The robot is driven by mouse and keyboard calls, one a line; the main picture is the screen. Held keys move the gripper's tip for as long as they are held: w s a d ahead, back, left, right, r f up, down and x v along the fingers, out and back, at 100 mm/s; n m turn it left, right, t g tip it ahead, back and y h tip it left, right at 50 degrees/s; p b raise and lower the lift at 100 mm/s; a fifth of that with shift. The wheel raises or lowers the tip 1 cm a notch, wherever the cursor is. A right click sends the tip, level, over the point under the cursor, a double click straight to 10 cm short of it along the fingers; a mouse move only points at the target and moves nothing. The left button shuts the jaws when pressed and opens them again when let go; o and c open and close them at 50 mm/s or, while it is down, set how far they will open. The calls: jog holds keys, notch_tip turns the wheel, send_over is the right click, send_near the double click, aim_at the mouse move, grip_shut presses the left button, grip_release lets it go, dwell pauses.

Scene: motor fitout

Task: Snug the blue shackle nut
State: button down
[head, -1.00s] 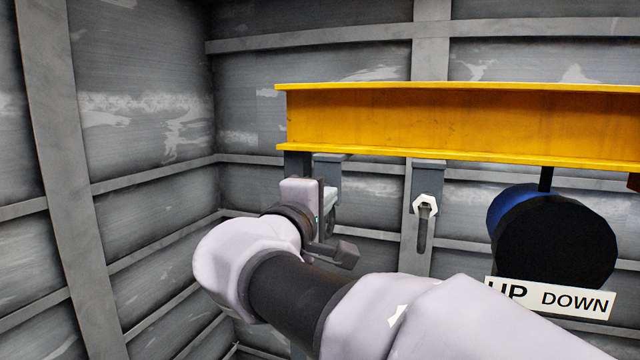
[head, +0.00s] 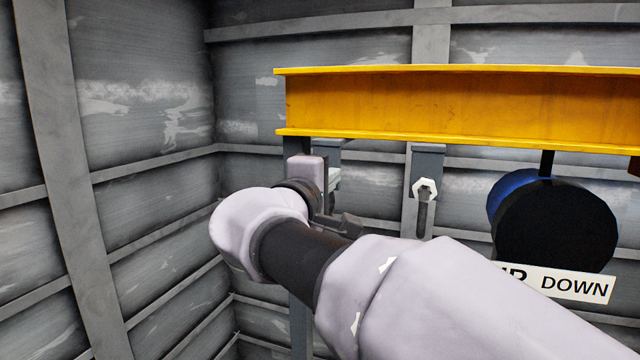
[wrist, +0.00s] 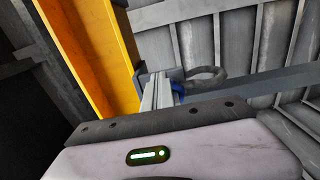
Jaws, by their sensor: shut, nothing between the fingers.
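The blue shackle nut (wrist: 178,88) shows in the wrist view as a small blue patch just right of my finger tips, partly hidden by them. A dark grey shackle loop (wrist: 209,78) is beyond it to the right. My gripper (wrist: 158,78) is shut and empty, its pale fingers close beside the blue nut; I cannot tell whether they touch. In the head view my gripper's lilac body (head: 308,172) is in front of the left hanging bracket (head: 329,146). A pale part shows beside it, and the blue nut cannot be made out there.
A yellow beam (head: 450,105) runs across above my arm. A second bracket with a pale hex nut (head: 424,189) and shackle hangs to the right. A blue and black motor (head: 555,225) with an UP/DOWN sign (head: 570,285) hangs further right. Grey panelled walls (head: 140,130) stand behind.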

jog(key=shift+a+f+b, duration=0.1)
jog(key=shift+f+b, duration=1.35)
jog(key=shift+b, duration=2.05)
jog(key=b+v, duration=0.1)
jog(key=v, duration=0.1)
jog(key=b+v, duration=0.1)
jog(key=v, duration=0.1)
jog(key=b+v, duration=0.1)
jog(key=v, duration=0.1)
jog(key=shift+s+d+f, duration=0.1)
jog(key=shift+d+f, duration=0.1)
jog(key=shift+d, duration=0.15)
